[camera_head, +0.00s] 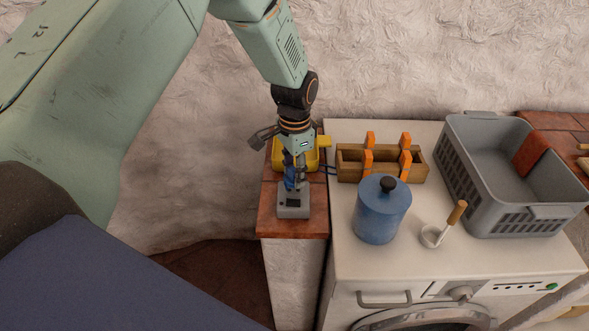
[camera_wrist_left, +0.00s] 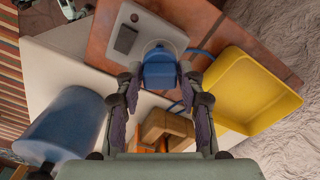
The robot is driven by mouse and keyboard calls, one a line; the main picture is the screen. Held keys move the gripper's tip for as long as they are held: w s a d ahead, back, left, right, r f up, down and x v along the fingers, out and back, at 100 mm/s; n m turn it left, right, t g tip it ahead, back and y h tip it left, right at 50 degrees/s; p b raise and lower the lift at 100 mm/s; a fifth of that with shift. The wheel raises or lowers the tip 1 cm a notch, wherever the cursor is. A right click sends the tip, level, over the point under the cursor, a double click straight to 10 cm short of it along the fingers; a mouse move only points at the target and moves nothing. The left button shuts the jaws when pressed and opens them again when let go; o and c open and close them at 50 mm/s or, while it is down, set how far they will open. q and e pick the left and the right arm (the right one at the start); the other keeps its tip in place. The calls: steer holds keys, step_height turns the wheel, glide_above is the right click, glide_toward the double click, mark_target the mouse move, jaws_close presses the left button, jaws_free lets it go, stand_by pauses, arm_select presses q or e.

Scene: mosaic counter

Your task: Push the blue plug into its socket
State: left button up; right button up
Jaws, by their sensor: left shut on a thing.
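My left gripper (camera_head: 292,180) points down over the tiled counter and is shut on the blue plug (camera_head: 289,173). In the left wrist view the plug (camera_wrist_left: 160,71) sits between the two fingertips (camera_wrist_left: 163,86). The grey socket box (camera_head: 293,207) lies on the counter just in front of the plug in the head view. In the left wrist view the box (camera_wrist_left: 146,22) shows a dark patch on its top, and the plug is beside that patch. Whether the plug touches the box I cannot tell. A blue cable (camera_head: 327,169) runs off to the right. My right gripper is not in view.
A yellow tray (camera_head: 325,142) stands close behind my gripper. On the white washing machine (camera_head: 349,262) to the right stand a wooden box (camera_head: 347,163) with orange clips, a blue canister (camera_head: 380,218), a small white dipper (camera_head: 432,236) and a grey basket (camera_head: 457,172). The counter is narrow.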

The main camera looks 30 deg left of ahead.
arm_select(q)
steer(key=shift+s, duration=0.1)
steer(key=shift+f, duration=0.3)
steer(key=shift+f+b, duration=0.45)
steer(key=shift+f, duration=0.35)
stand_by(0.6)
steer(key=o, duration=1.1)
steer(key=shift+r, duration=0.1)
steer(key=shift+o, duration=0.2)
step_height(320, 180, up, 12)
steer(key=shift+f, duration=0.1)
